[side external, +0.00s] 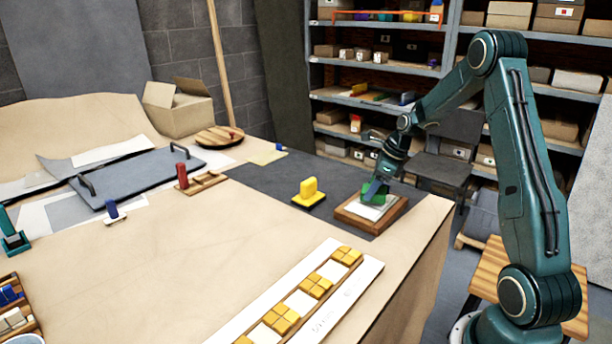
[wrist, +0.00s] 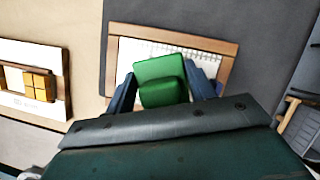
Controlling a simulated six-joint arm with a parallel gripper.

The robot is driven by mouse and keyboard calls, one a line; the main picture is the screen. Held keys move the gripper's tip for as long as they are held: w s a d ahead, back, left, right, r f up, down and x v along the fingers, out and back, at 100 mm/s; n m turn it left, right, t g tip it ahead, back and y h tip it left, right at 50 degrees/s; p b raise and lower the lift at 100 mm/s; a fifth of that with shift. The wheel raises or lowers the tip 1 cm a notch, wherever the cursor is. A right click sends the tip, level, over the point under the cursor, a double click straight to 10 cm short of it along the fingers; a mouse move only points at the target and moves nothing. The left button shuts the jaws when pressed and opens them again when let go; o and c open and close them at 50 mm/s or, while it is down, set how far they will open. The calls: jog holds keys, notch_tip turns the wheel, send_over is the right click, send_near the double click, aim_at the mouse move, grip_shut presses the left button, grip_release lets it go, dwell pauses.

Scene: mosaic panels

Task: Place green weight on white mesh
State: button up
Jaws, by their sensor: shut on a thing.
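The green weight (wrist: 160,80) is between the fingers of my gripper (wrist: 163,92), which is shut on it. In the side view the green weight (side external: 374,189) shows partly behind my gripper (side external: 376,192). It is over the white mesh (side external: 370,211), which lies in a wooden frame (side external: 398,212) at the table's right edge. In the wrist view the white mesh (wrist: 130,52) shows around the weight inside the wooden frame (wrist: 230,49). I cannot tell whether the weight touches the mesh.
A yellow weight (side external: 308,191) stands left of the frame on the dark mat (side external: 262,178). A red-handled piece (side external: 182,176) and a blue-handled piece (side external: 112,209) stand farther left. A strip with yellow tiles (side external: 300,303) lies in front. The table's middle is clear.

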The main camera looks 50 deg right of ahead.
jog(key=shift+f, duration=0.6)
jog(key=shift+f, duration=0.1)
jog(key=o, duration=1.4)
jog(key=v, duration=1.2)
jog(key=shift+s+a, duration=0.1)
jog(key=shift+a, duration=0.05)
